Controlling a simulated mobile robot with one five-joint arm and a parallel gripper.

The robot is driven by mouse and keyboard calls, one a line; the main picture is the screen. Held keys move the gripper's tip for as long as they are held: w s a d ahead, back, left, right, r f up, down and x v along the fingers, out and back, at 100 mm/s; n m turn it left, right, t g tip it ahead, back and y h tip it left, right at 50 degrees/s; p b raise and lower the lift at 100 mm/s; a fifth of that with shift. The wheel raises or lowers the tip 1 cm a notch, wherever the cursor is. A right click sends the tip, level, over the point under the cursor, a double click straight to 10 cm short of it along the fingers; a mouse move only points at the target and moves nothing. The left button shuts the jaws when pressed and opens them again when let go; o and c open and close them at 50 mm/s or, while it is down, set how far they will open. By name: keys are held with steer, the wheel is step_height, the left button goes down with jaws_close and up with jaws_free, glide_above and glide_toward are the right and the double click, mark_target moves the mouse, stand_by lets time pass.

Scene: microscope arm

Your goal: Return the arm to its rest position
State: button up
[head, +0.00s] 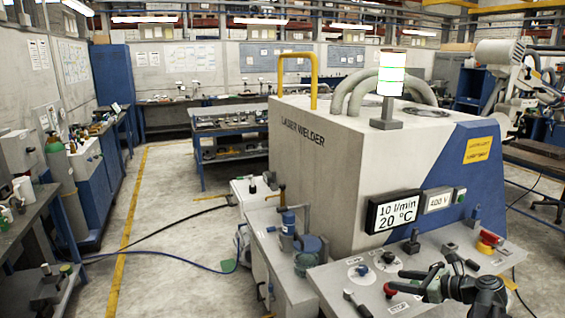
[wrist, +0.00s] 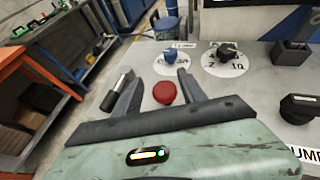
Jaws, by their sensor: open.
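My gripper (head: 396,281) is at the lower right of the head view, over the sloping control panel (head: 335,278) of the laser welder. In the wrist view my gripper (wrist: 157,74) has its two dark fingers spread apart with nothing held between them. A red round button (wrist: 164,92) shows between the fingers, on the panel beyond; I cannot tell how far it is from them. The red button also shows in the head view (head: 390,291), just left of and below the fingers. My arm reaches in from the lower right corner.
The panel holds a blue knob (wrist: 171,56), a black knob (wrist: 228,53), a lever (wrist: 117,93) and a red emergency button (head: 488,239). The welder housing (head: 330,160) rises behind. A pale jointed arm (head: 497,60) stands at upper right. Open floor (head: 170,215) lies left.

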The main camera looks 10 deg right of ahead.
mark_target(350, 294)
steer(key=w+a+f+n+g, duration=0.1)
steer(key=a, duration=0.4)
steer(key=w+a+f+n+g, duration=0.1)
steer(key=a, duration=0.4)
steer(key=w+a+n+g+y, duration=0.1)
steer(key=a+n, duration=0.1)
steer(key=a, duration=0.2)
steer(key=shift+w+a+f, duration=0.2)
steer(key=shift+a+f, duration=0.2)
steer(key=s+a+f+n+g+h, duration=0.2)
steer(key=s+a+f+n+g, duration=0.15)
steer(key=a+n, duration=0.5)
steer(key=s+a+f+n+g+h, duration=0.25)
steer(key=a+f+n, duration=0.25)
steer(key=a, duration=0.7)
steer(key=s+d+f+n+g+h, duration=0.1)
steer(key=s+d+n+h, duration=0.1)
steer(key=d+n+h, duration=0.2)
steer(key=d+n, duration=0.3)
steer(key=n, duration=0.4)
steer(key=shift+s+f+g+p, duration=0.15)
steer(key=shift+f+g+p, duration=0.15)
steer(key=shift+f, duration=0.1)
